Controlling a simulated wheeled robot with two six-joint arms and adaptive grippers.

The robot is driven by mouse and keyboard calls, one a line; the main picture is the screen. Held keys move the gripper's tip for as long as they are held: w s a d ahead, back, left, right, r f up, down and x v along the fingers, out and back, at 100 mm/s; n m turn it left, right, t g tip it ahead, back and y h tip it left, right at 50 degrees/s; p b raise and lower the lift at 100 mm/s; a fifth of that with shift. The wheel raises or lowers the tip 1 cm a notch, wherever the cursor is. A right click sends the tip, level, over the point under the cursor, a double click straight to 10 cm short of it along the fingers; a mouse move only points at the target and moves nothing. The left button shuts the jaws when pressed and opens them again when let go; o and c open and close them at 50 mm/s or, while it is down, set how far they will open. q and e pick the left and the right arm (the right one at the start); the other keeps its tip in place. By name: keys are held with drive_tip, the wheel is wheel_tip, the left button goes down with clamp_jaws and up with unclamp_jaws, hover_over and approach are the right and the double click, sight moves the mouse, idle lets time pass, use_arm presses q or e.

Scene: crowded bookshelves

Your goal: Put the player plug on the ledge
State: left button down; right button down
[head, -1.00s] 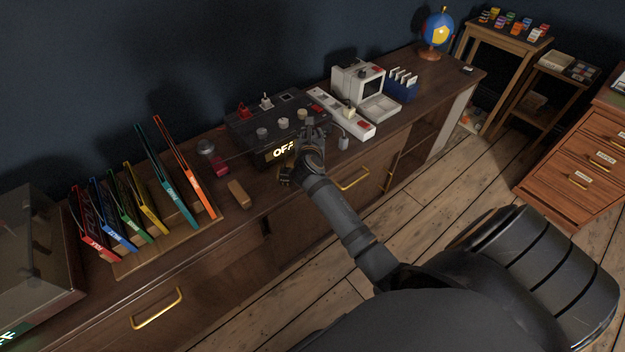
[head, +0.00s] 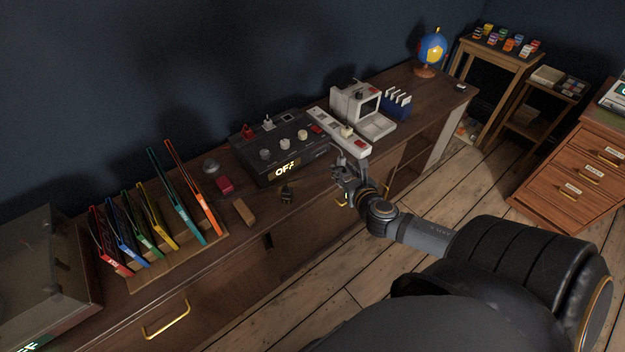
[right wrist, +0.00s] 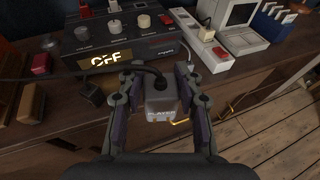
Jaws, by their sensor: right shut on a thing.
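The player plug (right wrist: 160,103) is a grey block lettered PLAYER with a black cable at its top. My right gripper (right wrist: 157,78) is shut on it, one finger on each side, in the right wrist view. In the head view my right gripper (head: 347,172) is at the cabinet's front edge, just in front of the white power strip (head: 338,132); the plug is mostly hidden there. I cannot tell which surface is the ledge; the wooden cabinet top (head: 315,183) lies beside the gripper. My left gripper is not in view.
A black console (head: 275,143) showing OFF stands left of the power strip. A small dark block (head: 287,193), a wooden block (head: 244,212) and a red block (head: 224,185) lie before or beside it. A white computer (head: 362,105) stands behind the strip.

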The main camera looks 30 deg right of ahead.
drive_tip(key=w+f, duration=0.3)
drive_tip(key=w, duration=0.1)
drive_tip(key=w+a+f+b, duration=0.1)
drive_tip(key=w+f, duration=0.2)
drive_tip(key=w, duration=0.1)
drive_tip(key=w+a+f+b, duration=0.1)
drive_tip(key=w+f, duration=0.2)
drive_tip(key=w, duration=0.2)
drive_tip(key=shift+f, duration=0.1)
drive_tip(key=shift+w+f+b, duration=0.15)
drive_tip(key=shift+f+b, duration=1.25)
drive_tip(key=shift+f, duration=0.6)
drive_tip(key=c, duration=0.8)
unclamp_jaws()
drive_tip(key=shift+o, duration=0.2)
drive_tip(key=shift+r, duration=0.1)
drive_tip(key=shift+r, duration=0.2)
drive_tip(key=p+v, duration=0.1)
drive_tip(key=v, duration=1.1)
